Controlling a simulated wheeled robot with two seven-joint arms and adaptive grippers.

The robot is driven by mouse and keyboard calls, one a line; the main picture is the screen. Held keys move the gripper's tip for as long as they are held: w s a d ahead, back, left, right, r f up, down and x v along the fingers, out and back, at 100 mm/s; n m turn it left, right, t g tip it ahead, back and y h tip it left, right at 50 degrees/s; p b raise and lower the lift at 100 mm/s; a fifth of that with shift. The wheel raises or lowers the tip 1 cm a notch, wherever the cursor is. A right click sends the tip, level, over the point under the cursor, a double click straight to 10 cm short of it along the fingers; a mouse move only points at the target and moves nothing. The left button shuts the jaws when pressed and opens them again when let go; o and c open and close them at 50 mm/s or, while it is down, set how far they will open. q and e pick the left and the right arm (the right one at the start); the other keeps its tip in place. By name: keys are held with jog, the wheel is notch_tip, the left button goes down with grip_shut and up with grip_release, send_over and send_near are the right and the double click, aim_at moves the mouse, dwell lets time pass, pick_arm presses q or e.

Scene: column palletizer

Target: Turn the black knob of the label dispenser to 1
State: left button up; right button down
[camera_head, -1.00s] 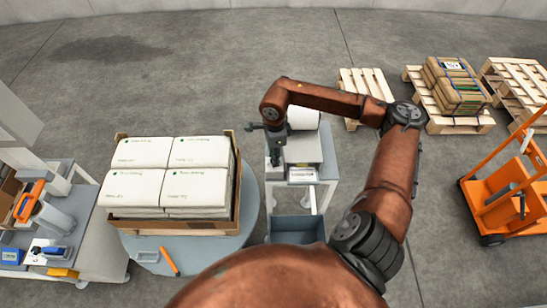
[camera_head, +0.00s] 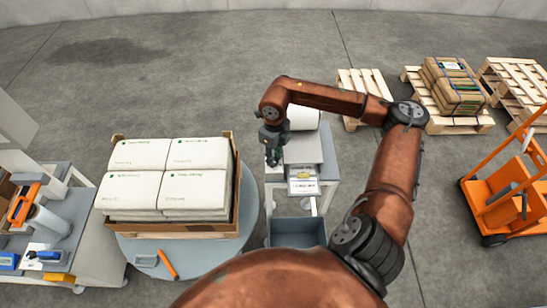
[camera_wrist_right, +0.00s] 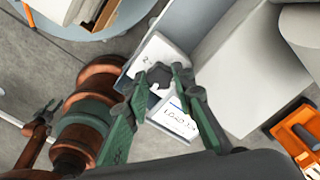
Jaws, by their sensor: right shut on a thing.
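The label dispenser (camera_head: 304,149) is a grey-white box on a small stand, below the bend of my right arm. Its black knob (camera_wrist_right: 160,75) shows in the right wrist view on a white dial plate (camera_wrist_right: 150,52), where a figure like a 2 is visible. My right gripper (camera_wrist_right: 161,79) has its green fingers on either side of the knob and is shut on it. In the head view the right gripper (camera_head: 272,154) points down at the dispenser's left side, and the knob is hidden there. I cannot read the knob's setting. My left gripper is not in view.
A carton of white bags (camera_head: 236,190) stands on a round grey table (camera_head: 200,247) left of the dispenser. A grey bin (camera_head: 297,232) sits below the dispenser. Pallets (camera_head: 362,91) and an orange cart (camera_head: 496,205) stand to the right. The floor behind is open.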

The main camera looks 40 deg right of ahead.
jog(key=shift+w+r+m, duration=0.1)
jog(key=shift+m, duration=0.6)
jog(key=shift+d, duration=0.1)
jog(key=c, duration=1.7)
grip_release()
jog(key=shift+o, duration=0.2)
jog(key=shift+r, duration=4)
